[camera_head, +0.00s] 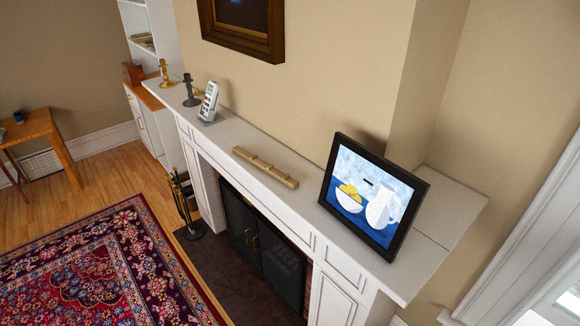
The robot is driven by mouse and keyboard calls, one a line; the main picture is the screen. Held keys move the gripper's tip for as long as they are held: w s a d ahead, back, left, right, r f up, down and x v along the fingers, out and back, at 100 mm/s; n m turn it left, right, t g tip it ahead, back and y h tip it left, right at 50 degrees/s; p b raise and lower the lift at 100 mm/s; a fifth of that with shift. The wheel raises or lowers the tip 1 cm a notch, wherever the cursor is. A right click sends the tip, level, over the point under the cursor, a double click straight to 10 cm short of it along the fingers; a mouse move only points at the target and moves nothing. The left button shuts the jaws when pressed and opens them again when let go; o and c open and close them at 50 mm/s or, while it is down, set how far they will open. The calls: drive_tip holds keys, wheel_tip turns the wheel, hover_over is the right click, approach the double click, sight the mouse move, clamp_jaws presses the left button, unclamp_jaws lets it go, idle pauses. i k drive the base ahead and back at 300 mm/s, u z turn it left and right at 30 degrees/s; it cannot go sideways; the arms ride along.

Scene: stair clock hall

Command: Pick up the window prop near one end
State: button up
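The window prop appears to be the pale wooden bar (264,168) lying flat on the white mantel shelf (320,205). It has small raised or notched parts along its top. My gripper is not in view.
A black-framed picture (373,195) stands on the mantel right of the bar. Fire tools (184,205) stand below. The rug (110,265) is clear.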

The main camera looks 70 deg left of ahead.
sight(269, 169)
drive_tip(key=u, duration=0.7)
drive_tip(key=k, duration=1.35)
drive_tip(key=u, duration=2.45)
drive_tip(key=i, duration=1)
